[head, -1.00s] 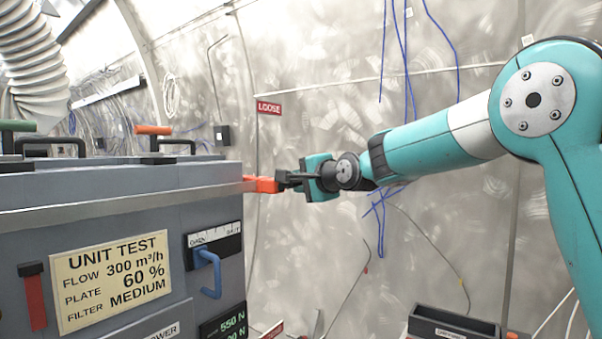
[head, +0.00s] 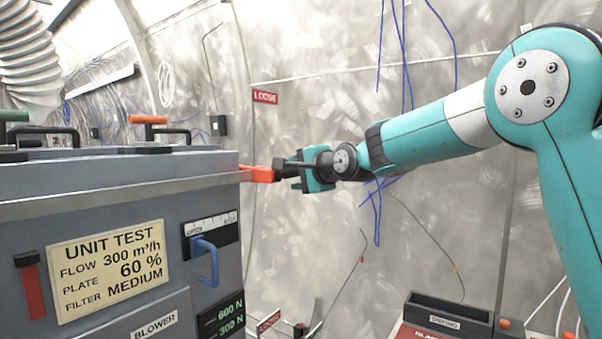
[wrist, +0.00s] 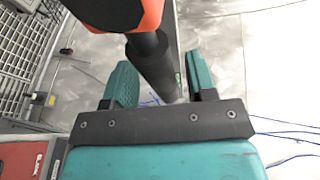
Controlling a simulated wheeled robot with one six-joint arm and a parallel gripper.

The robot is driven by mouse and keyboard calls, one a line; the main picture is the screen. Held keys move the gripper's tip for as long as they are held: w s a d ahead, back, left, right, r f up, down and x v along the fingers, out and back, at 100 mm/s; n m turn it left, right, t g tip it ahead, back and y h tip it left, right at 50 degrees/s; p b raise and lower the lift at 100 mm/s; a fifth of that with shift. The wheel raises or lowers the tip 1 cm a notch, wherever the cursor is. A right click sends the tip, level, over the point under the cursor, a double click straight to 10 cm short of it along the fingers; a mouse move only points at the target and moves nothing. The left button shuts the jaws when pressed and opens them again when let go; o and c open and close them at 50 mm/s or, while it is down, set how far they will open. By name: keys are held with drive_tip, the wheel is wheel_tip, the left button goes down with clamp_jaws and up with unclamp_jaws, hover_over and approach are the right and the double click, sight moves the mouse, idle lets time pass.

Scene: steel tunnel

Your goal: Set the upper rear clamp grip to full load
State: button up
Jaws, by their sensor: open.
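The clamp has an orange arm (head: 258,174) sticking out from the upper right corner of the grey unit (head: 110,225). A black grip (head: 283,171) is at its end. In the wrist view the orange part (wrist: 115,14) is at the top, and the dark cylindrical grip (wrist: 155,62) runs down from it between my fingers. My gripper (head: 298,172) is at the grip in the head view. Its teal fingers (wrist: 163,84) are open, one on each side of the grip. Whether either touches it is unclear. The display (head: 222,318) reads 600 N and 300 N.
A red LOOSE sign (head: 265,97) is on the wall above the clamp. Another red sign (head: 268,320) is lower down, its text hard to read. A blue hook handle (head: 208,262) is on the unit's front. A dark tray (head: 448,317) stands at the lower right.

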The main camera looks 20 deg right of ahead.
drive_tip(key=b+v, duration=0.3)
drive_tip(key=v, duration=1.4)
drive_tip(key=shift+s, duration=0.15)
drive_tip(key=shift+d+r, duration=0.1)
drive_tip(key=s+a+f+n+g+y+p, duration=0.1)
drive_tip(key=s+a+f+n+g+p, duration=0.2)
drive_tip(key=s+a+f+n+g, duration=0.6)
drive_tip(key=s+a+f+n+g+p, duration=0.1)
drive_tip(key=s+a+f+n+g, duration=0.1)
drive_tip(key=s+f+n, duration=0.3)
drive_tip(key=s+a+f+n+g+h+p, duration=0.1)
drive_tip(key=s+f+n+g, duration=0.3)
drive_tip(key=s, duration=0.8)
wheel_tip(320, 180, down, 2)
drive_tip(key=n, duration=0.3)
drive_tip(key=shift+s+a+f, duration=0.2)
drive_tip(key=shift+s+a, duration=0.15)
drive_tip(key=shift+s, duration=0.05)
